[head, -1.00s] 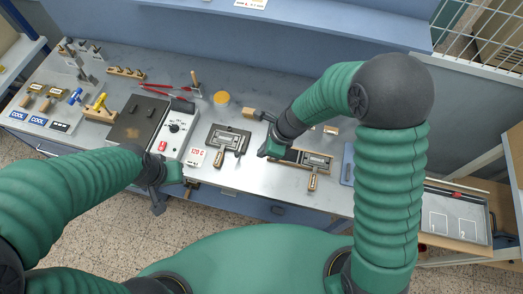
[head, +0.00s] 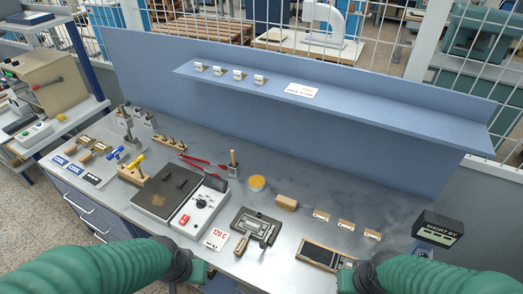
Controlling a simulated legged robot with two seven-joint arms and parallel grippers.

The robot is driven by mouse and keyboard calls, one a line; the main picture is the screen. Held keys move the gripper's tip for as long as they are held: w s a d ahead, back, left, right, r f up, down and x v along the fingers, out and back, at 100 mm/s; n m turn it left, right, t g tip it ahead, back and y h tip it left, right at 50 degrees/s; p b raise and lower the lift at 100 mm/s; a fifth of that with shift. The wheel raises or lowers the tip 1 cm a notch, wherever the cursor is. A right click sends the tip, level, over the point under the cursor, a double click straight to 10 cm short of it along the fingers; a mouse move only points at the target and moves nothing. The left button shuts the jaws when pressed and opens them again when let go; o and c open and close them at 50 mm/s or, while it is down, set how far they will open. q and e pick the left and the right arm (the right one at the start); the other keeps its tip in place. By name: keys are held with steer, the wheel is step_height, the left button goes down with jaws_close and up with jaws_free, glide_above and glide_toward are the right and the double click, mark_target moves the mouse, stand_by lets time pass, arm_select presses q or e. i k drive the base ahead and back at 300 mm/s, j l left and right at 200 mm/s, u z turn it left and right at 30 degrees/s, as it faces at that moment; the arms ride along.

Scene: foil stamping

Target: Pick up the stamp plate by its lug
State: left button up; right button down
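I cannot tell for certain which piece is the stamp plate, and no lug can be made out at this size. A dark metal frame (head: 256,226) with a wooden-handled piece lies on the bench front. To its right is a wood-edged tray (head: 318,254) with a dark inside. My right gripper (head: 347,277) is beside this tray's right end, at the bottom of the head view; contact is unclear. My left gripper (head: 198,272) is low, by the bench's front edge, left of the metal frame. The fingers of both grippers are too hidden to read.
A hot plate (head: 160,192) with a control box (head: 200,207) stands left of centre. A yellow tin (head: 257,183), a wooden block (head: 287,202) and small labelled blocks (head: 345,224) lie behind. A blue shelf (head: 400,110) overhangs the back. A dark sign (head: 438,229) stands at right.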

mark_target(252, 227)
steer(key=i+j+z, duration=0.1)
steer(key=j, duration=0.35)
steer(key=i+j+z, duration=0.1)
steer(key=j, duration=0.35)
steer(key=i+j+z, duration=0.15)
steer(key=j, duration=0.3)
steer(key=z, duration=1.45)
